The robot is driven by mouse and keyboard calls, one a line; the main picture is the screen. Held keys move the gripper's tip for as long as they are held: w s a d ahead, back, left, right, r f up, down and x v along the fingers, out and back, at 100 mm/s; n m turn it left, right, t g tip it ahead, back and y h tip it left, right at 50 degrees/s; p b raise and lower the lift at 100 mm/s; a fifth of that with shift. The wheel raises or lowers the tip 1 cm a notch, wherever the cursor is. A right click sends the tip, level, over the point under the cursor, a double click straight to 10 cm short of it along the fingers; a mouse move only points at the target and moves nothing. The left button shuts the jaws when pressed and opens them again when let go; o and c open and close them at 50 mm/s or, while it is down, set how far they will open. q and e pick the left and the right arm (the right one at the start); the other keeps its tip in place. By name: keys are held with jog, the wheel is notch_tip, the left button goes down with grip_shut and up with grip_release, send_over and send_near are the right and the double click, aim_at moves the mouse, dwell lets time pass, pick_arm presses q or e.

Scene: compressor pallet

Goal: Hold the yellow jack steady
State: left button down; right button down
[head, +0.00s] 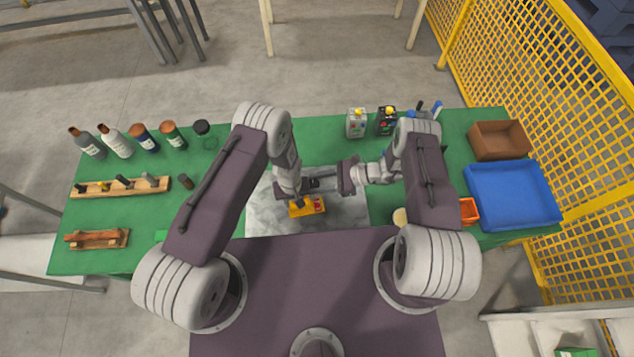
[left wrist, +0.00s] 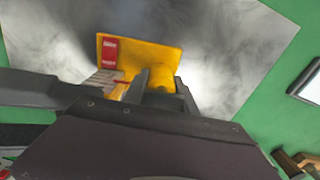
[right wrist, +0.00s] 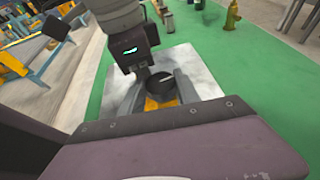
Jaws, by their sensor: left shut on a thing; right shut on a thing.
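The yellow jack (head: 307,207) with a red label sits on a grey marbled plate (head: 347,213) in the middle of the bench. It fills the upper middle of the left wrist view (left wrist: 160,58). My left gripper (head: 298,202) comes down on the jack from behind and is shut on it; its fingers (left wrist: 150,85) hide part of the jack. My right gripper (head: 318,184) reaches in from the right, just behind the jack. In the right wrist view its fingers (right wrist: 160,92) are shut on a dark round part (right wrist: 159,88), with some yellow below it.
On the green bench (head: 225,165), several bottles (head: 115,142) and wooden racks (head: 120,186) stand left. A brown bin (head: 498,139), blue tray (head: 512,194) and orange bin (head: 469,211) lie right, near a yellow mesh fence (head: 540,85).

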jog(key=shift+s+a+m+t+h, duration=0.15)
jog(key=shift+m+t+h, duration=0.3)
jog(key=shift+m+t, duration=0.95)
jog(key=shift+s+m+t+h, duration=0.15)
jog(key=shift+m+t+h, duration=0.3)
jog(key=shift+m+t, duration=0.9)
jog(key=shift+t, duration=0.35)
jog(key=c, duration=0.9)
grip_release()
jog(key=shift+o, duration=0.2)
